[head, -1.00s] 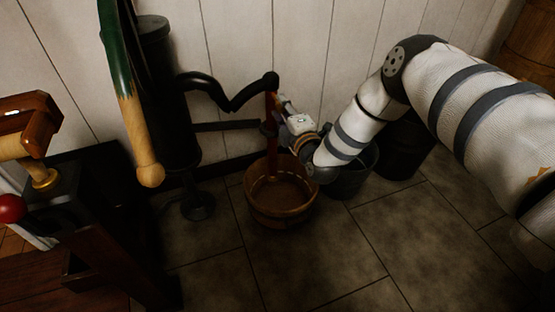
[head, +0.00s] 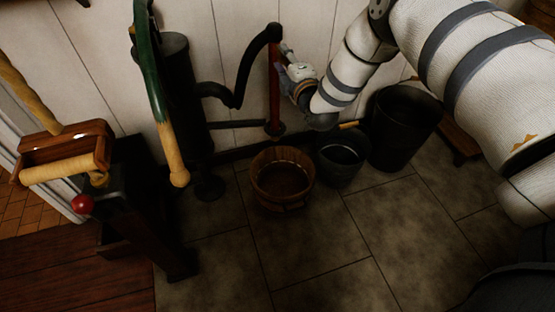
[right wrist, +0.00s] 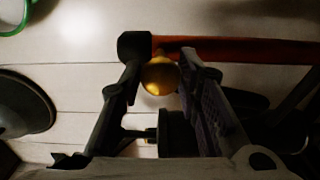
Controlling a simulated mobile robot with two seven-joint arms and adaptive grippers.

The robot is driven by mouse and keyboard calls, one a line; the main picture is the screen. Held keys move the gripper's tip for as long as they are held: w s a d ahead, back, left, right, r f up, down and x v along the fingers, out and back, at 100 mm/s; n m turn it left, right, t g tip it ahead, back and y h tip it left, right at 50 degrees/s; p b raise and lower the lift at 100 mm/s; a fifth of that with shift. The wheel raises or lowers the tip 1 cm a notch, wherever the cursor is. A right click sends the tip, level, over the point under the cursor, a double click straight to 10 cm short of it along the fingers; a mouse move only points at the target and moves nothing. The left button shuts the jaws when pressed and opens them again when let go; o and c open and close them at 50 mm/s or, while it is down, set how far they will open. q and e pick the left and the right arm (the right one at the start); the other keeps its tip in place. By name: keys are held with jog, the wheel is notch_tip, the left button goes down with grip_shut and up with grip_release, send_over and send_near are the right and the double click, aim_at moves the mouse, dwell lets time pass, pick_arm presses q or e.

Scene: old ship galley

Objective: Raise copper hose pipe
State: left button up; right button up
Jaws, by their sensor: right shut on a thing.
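The reddish copper hose pipe (head: 274,92) stands upright against the white plank wall, at the end of a bent black hose (head: 240,78). Its lower end is above and behind the wooden bucket (head: 258,192), clear of it. My right gripper (head: 283,72) is at the pipe's upper part, coming from the right. In the right wrist view the pipe (right wrist: 255,50) runs across beyond the fingertips, and a brass knob (right wrist: 160,76) sits between the fingers (right wrist: 165,80). The gripper is shut on the knob. My left gripper is out of view.
A dark metal bucket (head: 341,160) and a taller black bin (head: 403,128) stand right of the wooden bucket. A black pump (head: 178,95) with a green and wooden handle (head: 150,75) is on the left. The tiled floor in front is clear.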

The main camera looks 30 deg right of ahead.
jog(key=o, duration=1.3)
jog(key=shift+r, duration=0.35)
jog(key=shift+c, duration=0.2)
jog(key=shift+f, duration=0.1)
jog(key=shift+s, duration=0.25)
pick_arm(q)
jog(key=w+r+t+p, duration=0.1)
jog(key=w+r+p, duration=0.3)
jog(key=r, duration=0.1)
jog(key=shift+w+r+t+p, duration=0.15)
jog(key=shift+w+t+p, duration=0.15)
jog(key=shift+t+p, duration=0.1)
pick_arm(e)
jog(key=v, duration=1)
jog(key=shift+s+a+f, duration=0.2)
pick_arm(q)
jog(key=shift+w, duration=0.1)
